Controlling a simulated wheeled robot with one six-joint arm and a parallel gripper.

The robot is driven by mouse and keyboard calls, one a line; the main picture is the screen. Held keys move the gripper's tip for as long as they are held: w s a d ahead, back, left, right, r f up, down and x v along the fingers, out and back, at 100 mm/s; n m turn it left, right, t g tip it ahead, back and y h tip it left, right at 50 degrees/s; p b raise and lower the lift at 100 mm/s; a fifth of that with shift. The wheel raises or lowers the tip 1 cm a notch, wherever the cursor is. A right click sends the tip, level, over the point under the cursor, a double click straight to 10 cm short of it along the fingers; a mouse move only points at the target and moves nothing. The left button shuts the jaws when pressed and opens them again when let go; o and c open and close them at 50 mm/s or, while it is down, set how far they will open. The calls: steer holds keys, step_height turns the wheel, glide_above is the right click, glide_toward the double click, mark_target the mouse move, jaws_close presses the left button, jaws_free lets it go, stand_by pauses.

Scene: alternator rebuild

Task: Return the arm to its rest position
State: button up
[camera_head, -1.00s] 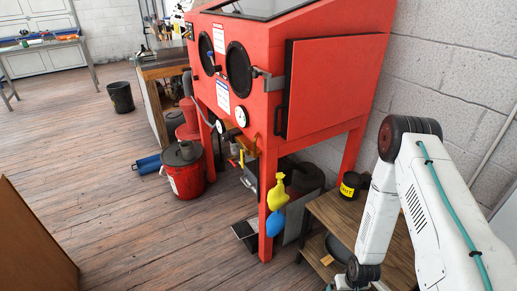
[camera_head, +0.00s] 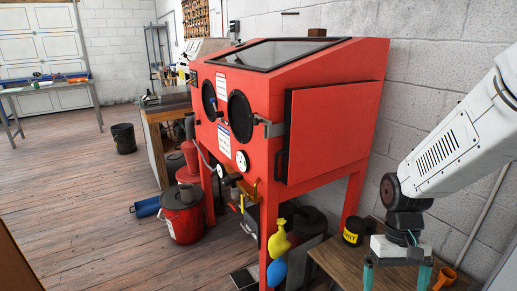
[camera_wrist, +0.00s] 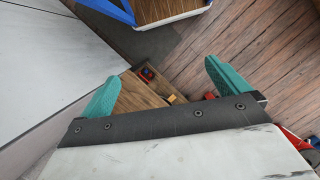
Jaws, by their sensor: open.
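My gripper (camera_head: 397,274) is at the lower right in the head view, at the end of my white arm, pointing down over the small wooden table. Its two teal fingers are spread apart with nothing between them. In the wrist view the fingers (camera_wrist: 160,85) also stand wide apart and empty, with a wooden surface and the plank floor behind them.
A red blasting cabinet (camera_head: 330,130) stands left of my arm. The small wooden table (camera_head: 335,262) holds a black jar (camera_head: 353,232) with a yellow label. An orange mug (camera_head: 445,278) is right of my gripper. A white block wall (camera_head: 440,60) is behind. Open floor lies left.

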steer(key=s+a+r+t, duration=0.1)
steer(key=s+r+t, duration=0.1)
steer(key=s+r, duration=0.3)
steer(key=s+a+r+t, duration=0.2)
steer(key=s+r, duration=0.4)
steer(key=r, duration=0.6)
steer(key=shift+s+n+t, duration=0.3)
